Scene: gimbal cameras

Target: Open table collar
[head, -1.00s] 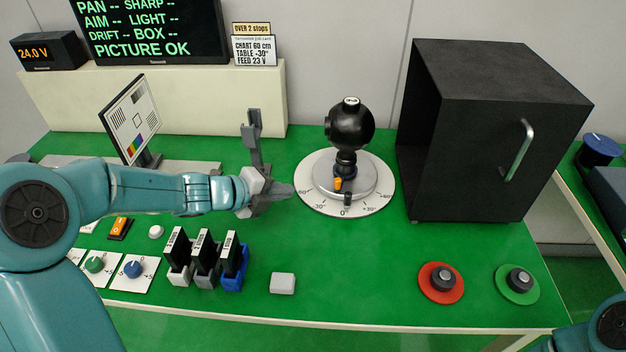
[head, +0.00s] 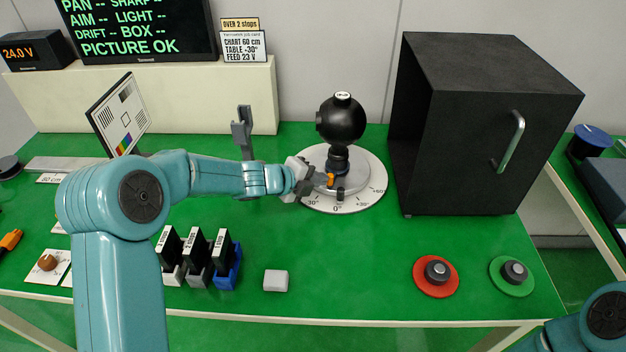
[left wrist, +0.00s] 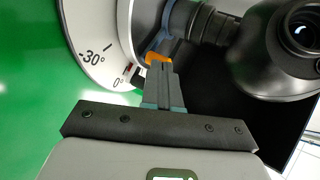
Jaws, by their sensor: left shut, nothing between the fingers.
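The round turntable (head: 370,192) has a white angle scale, a grey disc and a black ball-shaped camera (head: 343,120) on a post. A small orange lever (head: 331,179), probably the collar's, sits at the post's foot. A black pointer knob (head: 340,194) stands near the 0° mark. My left gripper (head: 317,182) is shut and empty, at the left side of the disc. In the left wrist view its fingertips (left wrist: 161,68) overlap the orange lever (left wrist: 158,58); I cannot tell whether they touch. My right gripper is out of view.
A black box with a handle (head: 510,142) stands right of the turntable. A grey post (head: 242,130) and a test chart (head: 120,115) are behind my left arm.

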